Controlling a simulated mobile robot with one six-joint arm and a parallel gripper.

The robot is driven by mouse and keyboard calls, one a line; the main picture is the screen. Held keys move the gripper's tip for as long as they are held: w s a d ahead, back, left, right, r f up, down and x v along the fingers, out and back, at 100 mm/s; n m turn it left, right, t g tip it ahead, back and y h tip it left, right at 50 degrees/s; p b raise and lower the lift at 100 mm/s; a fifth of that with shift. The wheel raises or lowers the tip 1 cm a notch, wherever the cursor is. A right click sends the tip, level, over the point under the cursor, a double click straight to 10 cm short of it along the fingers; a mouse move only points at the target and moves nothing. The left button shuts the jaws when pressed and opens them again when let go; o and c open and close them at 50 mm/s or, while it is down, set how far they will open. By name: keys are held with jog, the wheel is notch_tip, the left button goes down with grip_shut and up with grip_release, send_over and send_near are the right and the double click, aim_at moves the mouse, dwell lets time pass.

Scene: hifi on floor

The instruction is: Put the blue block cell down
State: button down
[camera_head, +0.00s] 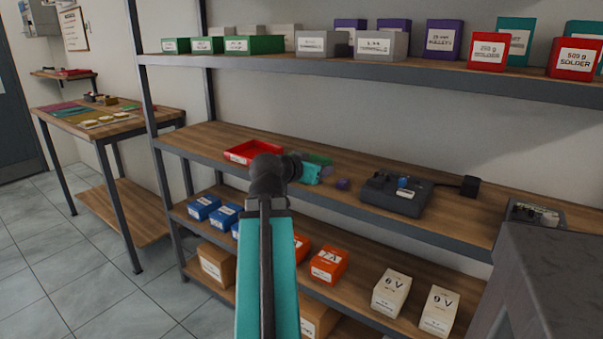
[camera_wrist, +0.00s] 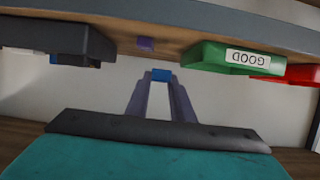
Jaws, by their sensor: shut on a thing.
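The blue block cell (camera_wrist: 161,76) is between the fingertips of my gripper (camera_wrist: 161,82) in the wrist view, which looks upside down. My gripper is shut on it and holds it up in front of the wall, apart from the shelf board. In the head view my arm reaches over the middle shelf (camera_head: 225,137), and the teal wrist part (camera_head: 310,173) shows; the fingers and the cell cannot be made out there.
The green tray marked GOOD (camera_wrist: 215,55), the red tray (camera_wrist: 303,73) and the dark charger (camera_wrist: 55,38) stand on this shelf. A small purple block (camera_wrist: 145,43) lies between charger and green tray. The upper shelf (camera_head: 380,67) hangs above; boxes stand below.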

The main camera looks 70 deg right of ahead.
jog(key=shift+w+d+r+p, duration=0.2)
jog(key=shift+w+d+p, duration=0.05)
jog(key=shift+p, duration=1.2)
jog(key=w+d+p, duration=0.1)
jog(key=p, duration=0.8)
jog(key=shift+w+d+f, duration=0.15)
jog(key=shift+w, duration=0.05)
jog(key=shift+p, duration=0.3)
jog(key=w+d+p, duration=0.1)
jog(key=d+p, duration=0.1)
jog(key=p, duration=0.1)
jog(key=shift+w+f, duration=0.1)
jog(key=shift+w, duration=0.3)
jog(key=shift+w+d+f+p, duration=0.2)
jog(key=shift+w+d+p, duration=0.25)
jog(key=shift+w+d, duration=0.75)
jog(key=shift+w+d+f+p, duration=0.25)
jog(key=shift+w+d+p, duration=0.2)
jog(key=shift+w+d, duration=0.7)
jog(key=shift+w+d+f+p, duration=0.2)
jog(key=shift+w+d+p, duration=0.25)
jog(key=shift+w+d, duration=0.7)
jog(key=shift+w+d, duration=0.2)
jog(key=shift+d, duration=0.15)
jog(key=shift+f+p, duration=0.75)
jog(key=shift+f, duration=1.05)
jog(key=shift+f, duration=0.15)
